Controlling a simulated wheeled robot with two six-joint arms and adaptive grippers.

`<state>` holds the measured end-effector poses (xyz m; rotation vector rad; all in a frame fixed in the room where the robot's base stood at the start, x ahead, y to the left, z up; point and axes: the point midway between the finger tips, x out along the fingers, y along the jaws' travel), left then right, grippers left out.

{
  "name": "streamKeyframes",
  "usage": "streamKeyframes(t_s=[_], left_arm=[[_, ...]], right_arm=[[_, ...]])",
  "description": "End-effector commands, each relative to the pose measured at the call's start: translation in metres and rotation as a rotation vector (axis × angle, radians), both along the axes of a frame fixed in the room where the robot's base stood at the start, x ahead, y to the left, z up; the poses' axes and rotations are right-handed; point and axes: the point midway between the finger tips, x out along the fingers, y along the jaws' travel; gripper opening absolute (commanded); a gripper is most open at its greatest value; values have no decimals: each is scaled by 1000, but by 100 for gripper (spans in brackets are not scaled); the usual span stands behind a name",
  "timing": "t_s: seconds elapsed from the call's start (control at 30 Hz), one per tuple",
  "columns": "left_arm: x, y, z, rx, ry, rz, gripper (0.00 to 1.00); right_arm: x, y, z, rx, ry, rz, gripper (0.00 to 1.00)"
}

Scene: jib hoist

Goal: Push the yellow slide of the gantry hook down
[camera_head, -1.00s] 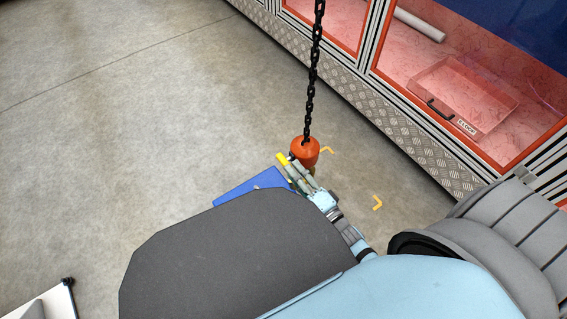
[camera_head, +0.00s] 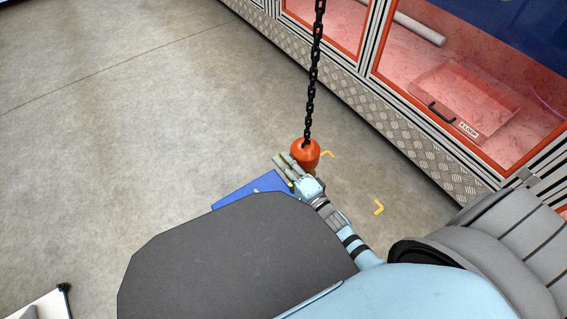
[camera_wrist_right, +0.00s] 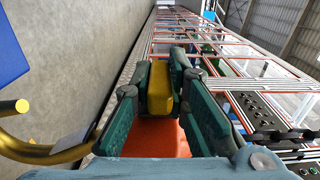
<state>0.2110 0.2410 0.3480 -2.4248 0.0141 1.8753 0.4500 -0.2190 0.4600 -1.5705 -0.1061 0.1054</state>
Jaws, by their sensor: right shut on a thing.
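The orange gantry hook block (camera_head: 305,153) hangs from a black chain (camera_head: 312,80) in the head view. My right gripper (camera_head: 284,164) is at the left side of the block. In the right wrist view, the yellow slide (camera_wrist_right: 160,92) sits between the two green finger pads of the right gripper (camera_wrist_right: 163,66), which is shut on it. The orange block (camera_wrist_right: 158,138) shows below the slide, and the curved gold hook (camera_wrist_right: 40,150) is at left. The slide is hidden in the head view. My left gripper is out of view.
A blue object (camera_head: 243,192) is partly hidden left of the gripper. Orange-framed cabinets (camera_head: 450,90) line the right side. Yellow corner marks (camera_head: 378,207) lie on the floor. The floor at left is open.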

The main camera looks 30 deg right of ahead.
Motion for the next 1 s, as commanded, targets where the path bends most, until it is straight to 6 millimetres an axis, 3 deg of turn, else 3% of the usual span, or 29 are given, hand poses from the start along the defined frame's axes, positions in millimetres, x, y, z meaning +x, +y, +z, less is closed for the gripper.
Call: streamKeyframes(t_s=[0.17, 0.37, 0.67, 0.7, 0.8, 1.0], left_arm=[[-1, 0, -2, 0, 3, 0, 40], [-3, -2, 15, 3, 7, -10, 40], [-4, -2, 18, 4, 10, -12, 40], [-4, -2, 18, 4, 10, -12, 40], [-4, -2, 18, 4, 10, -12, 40], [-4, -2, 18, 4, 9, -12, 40]], right_arm=[[0, 0, -5, 0, 2, 0, 0], [0, 0, -31, 1, 2, 0, 0], [-1, 0, -34, -1, 6, 0, 0], [-1, 0, -35, -1, 6, 0, 21], [-1, 0, -34, -1, 6, 0, 35], [-1, 0, -33, 0, 3, 0, 35]])
